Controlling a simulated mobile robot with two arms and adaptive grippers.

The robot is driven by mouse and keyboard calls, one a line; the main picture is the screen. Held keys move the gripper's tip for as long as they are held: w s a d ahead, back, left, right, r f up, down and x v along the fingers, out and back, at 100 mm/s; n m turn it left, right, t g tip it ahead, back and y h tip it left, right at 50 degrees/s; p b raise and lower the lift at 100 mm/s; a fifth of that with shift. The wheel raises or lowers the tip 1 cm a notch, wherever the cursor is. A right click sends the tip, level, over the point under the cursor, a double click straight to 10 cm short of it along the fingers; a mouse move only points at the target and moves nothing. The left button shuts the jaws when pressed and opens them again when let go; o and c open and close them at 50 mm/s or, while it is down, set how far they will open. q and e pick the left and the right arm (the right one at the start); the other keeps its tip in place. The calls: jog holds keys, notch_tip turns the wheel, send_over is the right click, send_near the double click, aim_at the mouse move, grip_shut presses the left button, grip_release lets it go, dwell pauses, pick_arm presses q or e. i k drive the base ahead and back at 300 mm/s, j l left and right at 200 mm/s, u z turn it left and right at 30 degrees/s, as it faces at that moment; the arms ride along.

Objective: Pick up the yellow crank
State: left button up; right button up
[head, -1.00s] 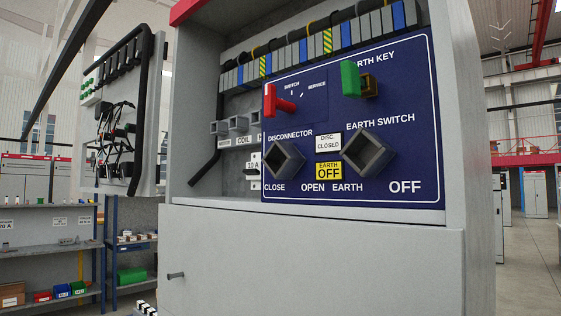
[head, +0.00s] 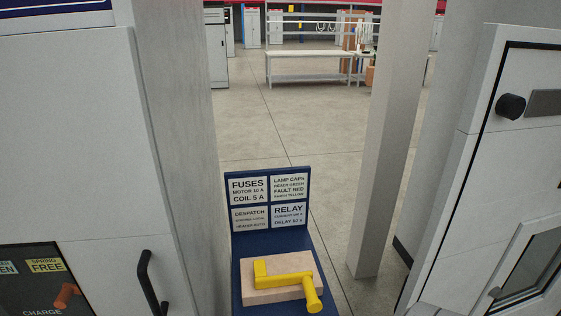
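The yellow crank (head: 282,280) lies on a pale wooden-looking block (head: 260,296) at the bottom middle of the head view. Its long bar runs left to right, with a short upright end at the left and a round handle pointing toward me at the right. The block rests on a narrow blue stand (head: 312,240) whose upright back board carries white labels. Neither of my grippers is in view.
A grey cabinet (head: 95,130) with a black handle (head: 150,284) stands close on the left. A grey post (head: 393,130) and another cabinet (head: 510,150) stand on the right. Open floor (head: 290,120) and a workbench (head: 308,66) lie behind the stand.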

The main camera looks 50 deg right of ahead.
aim_at(314, 304)
jog(key=z, duration=1.5)
